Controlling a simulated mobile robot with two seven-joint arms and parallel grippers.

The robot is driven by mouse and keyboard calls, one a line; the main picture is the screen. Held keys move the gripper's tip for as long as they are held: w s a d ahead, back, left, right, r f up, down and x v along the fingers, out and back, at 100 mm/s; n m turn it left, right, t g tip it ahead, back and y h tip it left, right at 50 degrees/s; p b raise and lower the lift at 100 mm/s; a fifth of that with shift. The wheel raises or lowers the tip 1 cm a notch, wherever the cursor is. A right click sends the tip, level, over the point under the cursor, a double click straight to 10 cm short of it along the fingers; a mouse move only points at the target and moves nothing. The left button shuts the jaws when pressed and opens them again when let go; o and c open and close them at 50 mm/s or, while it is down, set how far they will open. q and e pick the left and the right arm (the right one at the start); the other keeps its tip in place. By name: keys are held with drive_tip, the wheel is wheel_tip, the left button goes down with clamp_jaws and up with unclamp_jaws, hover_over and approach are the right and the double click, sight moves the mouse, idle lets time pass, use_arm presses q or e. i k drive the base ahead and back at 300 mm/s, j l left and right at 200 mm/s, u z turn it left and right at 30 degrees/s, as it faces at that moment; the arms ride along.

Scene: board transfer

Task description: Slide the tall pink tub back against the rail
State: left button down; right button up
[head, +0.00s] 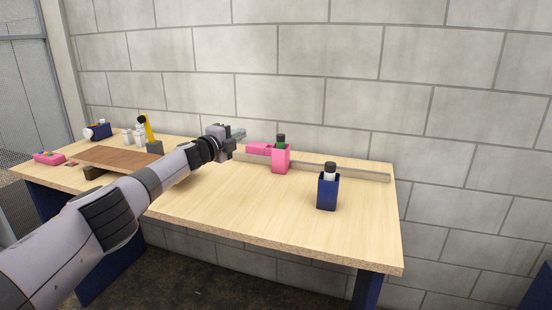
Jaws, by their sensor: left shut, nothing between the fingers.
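The tall pink tub (281,160) stands upright on the table, just in front of the rail (345,171). A green item with a dark top (281,141) sticks up out of it. I cannot tell whether the tub touches the rail. My left gripper (238,134) is shut and empty, to the left of the tub and apart from it in the picture. My right gripper is out of view.
A low pink box (257,148) lies just left of the tub. A blue tub (327,193) with a dark-capped white bottle stands front right. A brown board (115,157), white bottles (134,135) and a yellow item (147,128) are at left. The table's front middle (240,205) is clear.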

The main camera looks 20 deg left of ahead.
sight(281, 159)
drive_tip(key=i+l, duration=0.1)
drive_tip(key=i, duration=0.45)
drive_tip(key=i+l, duration=0.1)
drive_tip(key=i, duration=0.5)
